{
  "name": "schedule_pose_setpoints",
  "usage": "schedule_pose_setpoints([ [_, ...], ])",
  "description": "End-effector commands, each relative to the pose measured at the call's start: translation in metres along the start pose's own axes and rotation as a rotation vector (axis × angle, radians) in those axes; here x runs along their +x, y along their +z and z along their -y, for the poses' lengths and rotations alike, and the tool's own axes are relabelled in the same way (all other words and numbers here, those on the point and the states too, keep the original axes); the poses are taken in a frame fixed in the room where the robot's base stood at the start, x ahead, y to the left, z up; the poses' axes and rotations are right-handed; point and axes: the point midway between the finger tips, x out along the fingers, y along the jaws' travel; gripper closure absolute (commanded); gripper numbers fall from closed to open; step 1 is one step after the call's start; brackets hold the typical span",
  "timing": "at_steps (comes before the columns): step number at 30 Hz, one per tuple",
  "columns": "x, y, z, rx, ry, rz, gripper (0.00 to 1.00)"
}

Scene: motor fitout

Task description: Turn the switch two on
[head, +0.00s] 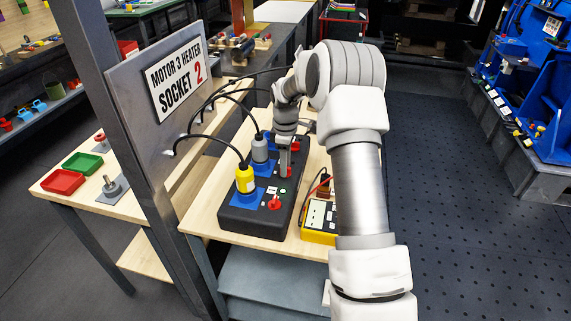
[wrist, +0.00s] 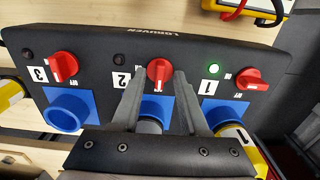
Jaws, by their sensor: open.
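The black switch box (head: 238,218) lies on the wooden bench and fills much of the wrist view (wrist: 210,50). Switch two (wrist: 159,71) is a red knob in its middle, its bar roughly upright in the wrist view, with a dark lamp (wrist: 120,59) beside it. My gripper (wrist: 159,78) is open, with one finger on each side of switch two; whether they touch it I cannot tell. In the head view my gripper (head: 285,172) is over the middle of the box. A grey plug (head: 260,150) sits in the middle socket.
Switch one (wrist: 251,80) is turned crosswise beside a lit green lamp (wrist: 214,69); a yellow plug (head: 245,180) is in its socket. Switch three (wrist: 65,66) has an empty blue socket (wrist: 67,110). A yellow meter (head: 319,220) stands right of the box. A sign panel (head: 178,85) rises at left.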

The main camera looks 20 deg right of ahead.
Motion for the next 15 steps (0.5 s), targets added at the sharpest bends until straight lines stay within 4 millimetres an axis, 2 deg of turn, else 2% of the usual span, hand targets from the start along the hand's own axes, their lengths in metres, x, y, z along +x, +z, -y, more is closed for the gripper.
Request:
schedule_pose_setpoints([
  [8,0.0011,0.0,0.0,0.0,0.0,0.0,0.58],
  [15,0.0008,0.0001,-0.0001,0.0,0.001,0.0,1.0],
])
